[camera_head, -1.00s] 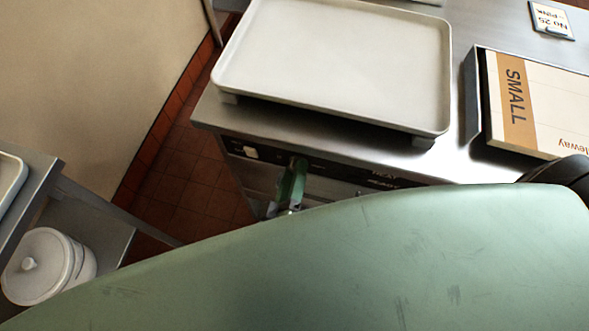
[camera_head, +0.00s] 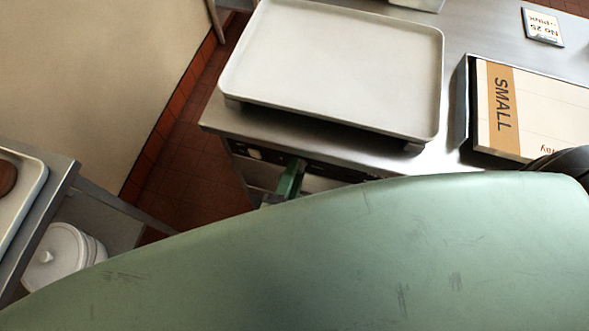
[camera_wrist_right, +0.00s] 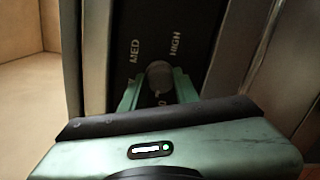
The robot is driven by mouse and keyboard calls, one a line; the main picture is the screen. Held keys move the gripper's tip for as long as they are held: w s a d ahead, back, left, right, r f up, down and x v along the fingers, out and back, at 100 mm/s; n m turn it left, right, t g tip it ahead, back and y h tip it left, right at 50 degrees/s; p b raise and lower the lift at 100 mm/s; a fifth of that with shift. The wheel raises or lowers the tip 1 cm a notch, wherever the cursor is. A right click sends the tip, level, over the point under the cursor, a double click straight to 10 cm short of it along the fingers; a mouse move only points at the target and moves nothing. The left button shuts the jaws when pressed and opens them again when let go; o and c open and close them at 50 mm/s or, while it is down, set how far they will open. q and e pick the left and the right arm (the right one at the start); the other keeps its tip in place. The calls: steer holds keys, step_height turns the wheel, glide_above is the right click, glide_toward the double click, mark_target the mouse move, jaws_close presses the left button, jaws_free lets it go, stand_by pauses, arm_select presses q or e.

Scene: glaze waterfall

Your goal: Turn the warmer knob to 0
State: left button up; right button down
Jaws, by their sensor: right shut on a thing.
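The warmer knob (camera_wrist_right: 158,76) is a small round dark grey knob on a black panel (camera_wrist_right: 149,25) in the right wrist view. The words MED and HIGH and part of a 0 are printed around it; its pointer direction cannot be told. My right gripper (camera_wrist_right: 159,86) has its green fingers on either side of the knob, shut on it. In the head view my right gripper (camera_head: 291,180) is at the front panel of the steel warmer counter (camera_head: 290,128); the knob is hidden there. My left gripper is not in view.
A pale tray (camera_head: 335,70) sits on the counter, with a box marked SMALL (camera_head: 540,115) to its right. At left are another steel table (camera_head: 45,195) and a white lidded pot (camera_head: 58,258). My green arm fills the foreground.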

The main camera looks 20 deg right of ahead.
steer(key=shift+n+p, duration=0.85)
steer(key=shift+n, duration=1.25)
steer(key=c, duration=1.1)
jaws_free()
steer(key=shift+w, duration=0.1)
steer(key=shift+o, duration=0.2)
